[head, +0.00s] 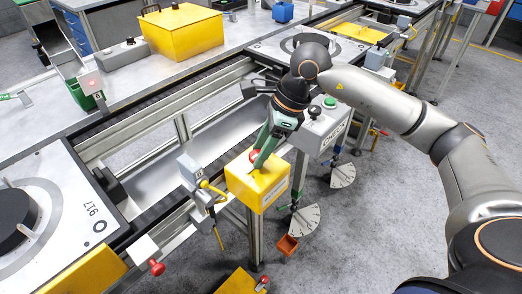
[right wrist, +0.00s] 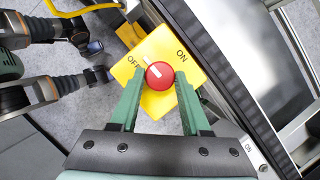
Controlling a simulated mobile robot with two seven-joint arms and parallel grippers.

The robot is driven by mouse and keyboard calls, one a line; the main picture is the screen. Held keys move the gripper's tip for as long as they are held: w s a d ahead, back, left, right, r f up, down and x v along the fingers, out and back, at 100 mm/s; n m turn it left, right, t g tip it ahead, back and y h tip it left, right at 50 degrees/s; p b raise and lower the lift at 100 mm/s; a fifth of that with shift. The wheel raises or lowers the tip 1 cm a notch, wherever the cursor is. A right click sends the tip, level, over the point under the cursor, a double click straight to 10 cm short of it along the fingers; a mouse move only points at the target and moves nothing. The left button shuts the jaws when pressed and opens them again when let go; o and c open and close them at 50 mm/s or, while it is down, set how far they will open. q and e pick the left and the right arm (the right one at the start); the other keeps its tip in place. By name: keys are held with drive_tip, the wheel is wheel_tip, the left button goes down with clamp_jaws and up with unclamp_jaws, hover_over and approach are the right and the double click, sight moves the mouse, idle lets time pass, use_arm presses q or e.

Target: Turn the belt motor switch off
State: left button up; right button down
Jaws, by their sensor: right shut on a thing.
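The belt motor switch is a yellow box (head: 270,186) on a post at the conveyor's near side, with a red rotary knob (head: 254,156) on top. In the right wrist view the knob (right wrist: 160,76) sits between OFF and ON labels on the yellow face (right wrist: 155,103). Its white mark points up and left, nearer to the OFF label. My right gripper (head: 260,160) comes down from above, its green fingers on both sides of the knob. In the right wrist view the fingertips (right wrist: 159,80) are shut on the knob. My left gripper is in neither view.
A grey box (head: 325,127) with black and green buttons stands right of the switch. A grey bracket with a yellow cable (head: 205,186) is close on its left. The conveyor (head: 160,200) runs behind, with a pallet marked 917 (head: 70,190) at left.

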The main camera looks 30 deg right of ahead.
idle(0.4)
drive_tip(key=shift+c, duration=1.9)
unclamp_jaws()
drive_tip(key=v, duration=1.2)
drive_tip(key=shift+d+r, duration=0.15)
drive_tip(key=shift+r, duration=0.15)
